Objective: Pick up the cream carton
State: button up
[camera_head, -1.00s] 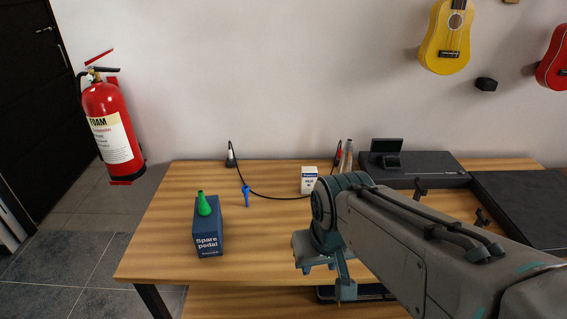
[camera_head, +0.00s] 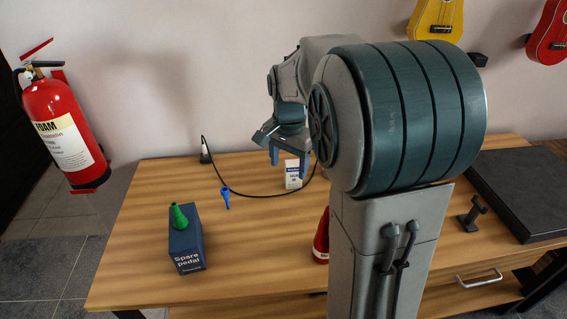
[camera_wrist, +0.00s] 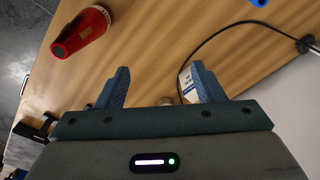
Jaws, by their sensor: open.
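The cream carton (camera_head: 292,180), a small pale box with a blue label, stands upright on the wooden table below my gripper in the head view. My gripper (camera_head: 288,160) is open with its fingers pointing down, and one finger overlaps the carton's top in this view. In the wrist view, my gripper's fingers (camera_wrist: 160,70) are spread with table between them. The carton (camera_wrist: 186,84) shows beside the right finger there, partly hidden by it. I cannot tell whether they touch. Nothing is held.
A black cable (camera_head: 252,194) curves beside the carton. A red tapered object (camera_wrist: 84,30) is on the table. My arm hides the table's right-middle.

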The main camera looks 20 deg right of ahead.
jog(key=w+d+f+m+g+h, duration=0.1)
jog(key=w+f+m, duration=0.15)
jog(key=w, duration=0.35)
jog(key=w+d+f+m+h, duration=0.1)
jog(key=w+d+f+m, duration=0.1)
jog(key=w+m, duration=0.25)
jog(key=m+h, duration=0.2)
jog(key=m, duration=0.1)
send_near(289, 164)
jog(key=f, duration=0.1)
jog(key=shift+g, duration=0.4)
jog(key=x, duration=0.8)
jog(key=shift+w+d+f+p, duration=0.15)
jog(key=shift+w+d+p, duration=0.15)
jog(key=shift+p, duration=0.05)
jog(key=shift+d+p+x, duration=0.15)
jog(key=shift+p+x, duration=0.1)
jog(key=shift+x, duration=1.1)
jog(key=shift+d+p+x, duration=0.15)
jog(key=shift+p+x, duration=0.05)
jog(key=shift+x, duration=1.15)
jog(key=shift+w, duration=0.2)
jog(key=c, duration=1.1)
